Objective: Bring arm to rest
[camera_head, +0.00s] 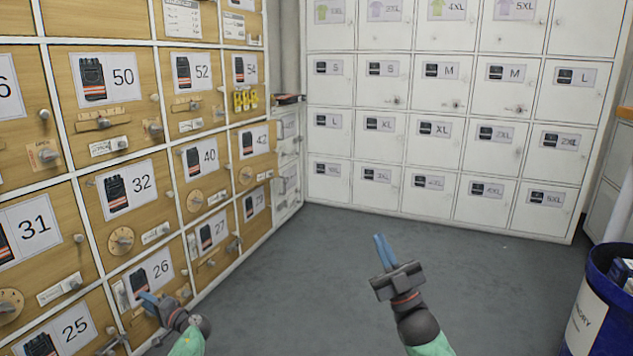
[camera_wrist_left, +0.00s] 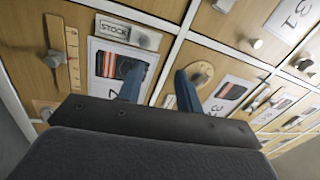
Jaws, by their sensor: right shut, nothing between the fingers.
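My left gripper (camera_head: 152,300) is low at the left in the head view, in front of the wooden lockers near the door marked 26 (camera_head: 151,278). In the left wrist view its two blue fingers (camera_wrist_left: 160,90) stand apart with nothing between them, and locker doors fill the view behind them. My right gripper (camera_head: 383,248) is near the middle of the head view, above the grey floor. Its blue fingers are together and hold nothing. Both arms come in from the bottom edge.
Wooden lockers (camera_head: 128,140) with knobs and number cards line the left side. White lockers (camera_head: 405,147) close off the back. A blue laundry bin (camera_head: 597,290) stands at the lower right. The grey floor (camera_head: 290,285) between is clear.

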